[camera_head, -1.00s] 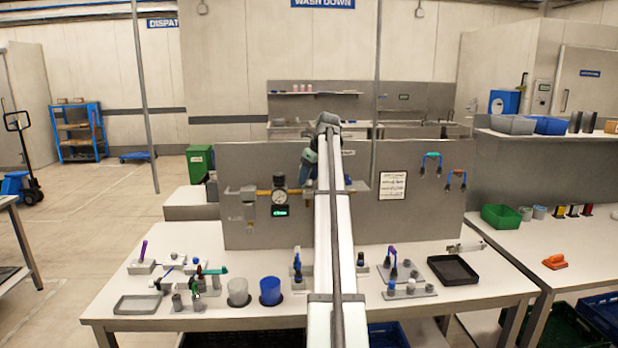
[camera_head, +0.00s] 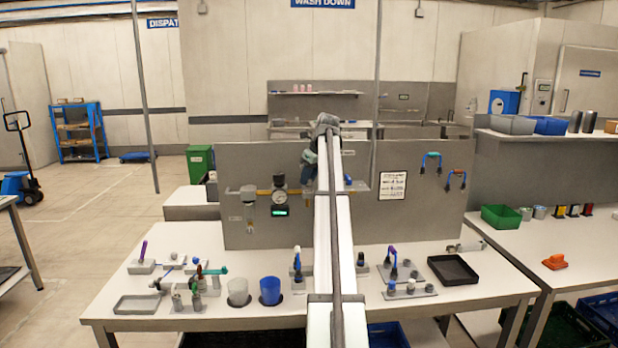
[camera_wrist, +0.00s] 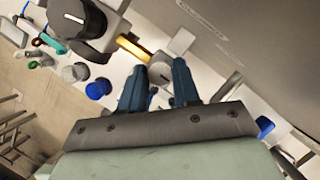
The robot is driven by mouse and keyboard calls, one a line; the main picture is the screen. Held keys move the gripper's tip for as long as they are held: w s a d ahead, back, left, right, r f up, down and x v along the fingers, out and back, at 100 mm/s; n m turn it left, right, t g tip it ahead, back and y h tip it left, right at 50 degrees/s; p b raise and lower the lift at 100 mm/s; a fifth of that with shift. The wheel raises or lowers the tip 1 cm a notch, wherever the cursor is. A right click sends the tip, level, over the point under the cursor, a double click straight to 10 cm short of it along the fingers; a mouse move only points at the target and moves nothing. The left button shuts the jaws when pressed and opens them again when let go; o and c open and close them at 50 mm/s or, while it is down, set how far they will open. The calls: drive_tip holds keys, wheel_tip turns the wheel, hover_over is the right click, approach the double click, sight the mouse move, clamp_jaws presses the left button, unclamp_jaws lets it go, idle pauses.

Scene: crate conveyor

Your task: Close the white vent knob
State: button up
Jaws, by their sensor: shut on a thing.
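In the wrist view the brass pipe (camera_wrist: 133,48) runs to a pale grey-white fitting, which seems to be the white vent knob (camera_wrist: 159,72). My gripper (camera_wrist: 161,66) has its two blue fingers on either side of this knob and is shut on it. The fingertips' exact contact is hard to see. In the head view my arm hides the knob and most of my gripper (camera_head: 309,172).
A printed sign (camera_head: 392,185) hangs right of my arm.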

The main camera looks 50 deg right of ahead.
drive_tip(key=n, duration=0.1)
drive_tip(key=n+y, duration=0.1)
drive_tip(key=n, duration=0.2)
drive_tip(key=shift+w+d+n+y, duration=0.1)
drive_tip(key=shift+d+n+y, duration=0.15)
drive_tip(key=shift+n+y, duration=0.15)
drive_tip(key=shift+n+g+y, duration=0.5)
drive_tip(key=shift+n+y, duration=0.2)
drive_tip(key=shift+n, duration=1.3)
drive_tip(key=o, duration=1.1)
drive_tip(key=shift+c, duration=0.2)
